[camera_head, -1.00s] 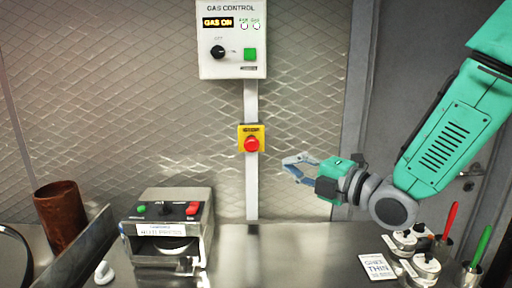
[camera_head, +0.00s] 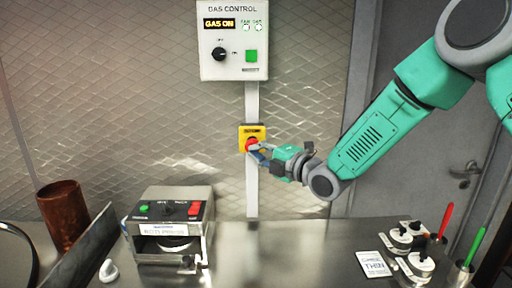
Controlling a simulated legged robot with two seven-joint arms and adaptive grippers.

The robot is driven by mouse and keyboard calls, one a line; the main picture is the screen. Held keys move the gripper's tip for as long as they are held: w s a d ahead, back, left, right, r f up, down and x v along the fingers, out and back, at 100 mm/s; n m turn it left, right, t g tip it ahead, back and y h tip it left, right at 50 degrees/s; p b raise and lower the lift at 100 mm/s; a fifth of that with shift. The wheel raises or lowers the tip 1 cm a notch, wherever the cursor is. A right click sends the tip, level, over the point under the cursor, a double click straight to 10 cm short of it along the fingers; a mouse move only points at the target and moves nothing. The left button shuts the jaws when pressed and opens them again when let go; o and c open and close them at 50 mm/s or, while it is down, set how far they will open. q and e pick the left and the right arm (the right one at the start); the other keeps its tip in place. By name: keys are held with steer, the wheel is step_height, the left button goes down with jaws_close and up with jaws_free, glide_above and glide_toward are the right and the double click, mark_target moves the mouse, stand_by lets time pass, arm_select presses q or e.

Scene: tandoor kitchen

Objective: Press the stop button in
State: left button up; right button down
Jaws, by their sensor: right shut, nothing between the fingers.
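The red stop button (camera_head: 251,144) sits on a yellow box (camera_head: 245,131) fixed to the wall conduit, below the gas control panel. My right gripper (camera_head: 256,152) is shut and empty, with its fingertips at the lower right of the red button. The fingers overlap the button's lower part in the picture. I cannot tell whether they touch it or whether the button is pushed in. My left gripper is not in view.
The gas control panel (camera_head: 233,42) above shows a lit "GAS ON" sign, a black knob and a green button. A press machine (camera_head: 168,228) with green and red buttons stands on the steel counter (camera_head: 290,245). White-lidded pots (camera_head: 420,263) stand at the right.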

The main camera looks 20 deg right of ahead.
steer(key=shift+w+d, duration=0.2)
steer(key=shift+d, duration=0.1)
steer(key=shift+w+d+r+b, duration=0.1)
steer(key=shift+w+d+b, duration=0.1)
steer(key=shift+w+b, duration=0.55)
